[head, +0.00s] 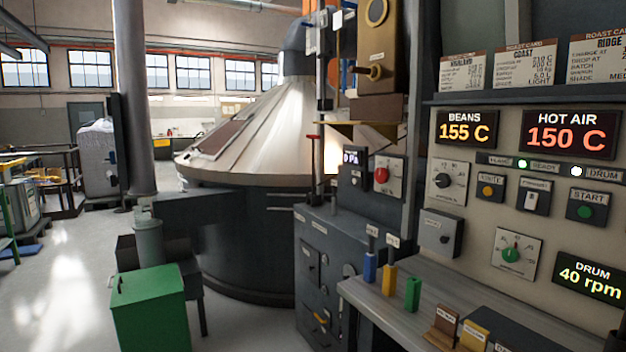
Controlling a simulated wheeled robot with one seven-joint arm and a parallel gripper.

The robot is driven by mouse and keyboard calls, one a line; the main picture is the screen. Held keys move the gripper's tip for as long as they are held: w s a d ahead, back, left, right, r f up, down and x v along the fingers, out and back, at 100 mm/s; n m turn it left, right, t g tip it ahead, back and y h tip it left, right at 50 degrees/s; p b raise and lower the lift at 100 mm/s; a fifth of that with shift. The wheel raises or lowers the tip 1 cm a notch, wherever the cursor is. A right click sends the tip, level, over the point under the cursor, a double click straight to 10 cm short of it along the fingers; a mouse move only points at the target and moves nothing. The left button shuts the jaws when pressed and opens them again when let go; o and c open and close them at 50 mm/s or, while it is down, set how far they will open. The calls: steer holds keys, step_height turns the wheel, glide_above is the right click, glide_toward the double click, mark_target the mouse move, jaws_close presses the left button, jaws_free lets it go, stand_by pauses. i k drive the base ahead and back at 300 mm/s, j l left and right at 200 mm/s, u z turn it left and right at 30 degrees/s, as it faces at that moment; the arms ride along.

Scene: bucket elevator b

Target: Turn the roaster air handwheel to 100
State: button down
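No handwheel labelled for roaster air can be made out. A small display (352,156), reading what looks like 0 PA, stands beside a panel with a round red knob (381,174). Whether either belongs to roaster air cannot be told. The large roaster (270,125) with a pale metal cone and dark drum stands in the middle. The hot air display (570,135) reads 150 C and the beans display (467,130) reads 155 C. My gripper is not in view.
A control panel (470,220) with dials and switches fills the right. A shelf (400,315) with small coloured blocks juts out below it. A dark cabinet (315,225) stands left of the shelf. A green box (150,310) stands front left. Floor (60,280) farther left is open.

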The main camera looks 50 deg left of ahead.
mark_target(381, 175)
steer(key=l+u, duration=0.1)
steer(key=u, duration=1.55)
steer(key=i+j+z, duration=0.25)
steer(key=z, duration=0.2)
steer(key=i+j+z, duration=0.15)
steer(key=j+z, duration=0.15)
steer(key=z, duration=0.2)
steer(key=i+j, duration=0.15)
steer(key=j, duration=0.3)
steer(key=i+j+z, duration=0.15)
steer(key=j, duration=0.35)
steer(key=i+j, duration=0.1)
steer(key=j, duration=0.4)
steer(key=i+j+z, duration=0.1)
steer(key=j, duration=0.35)
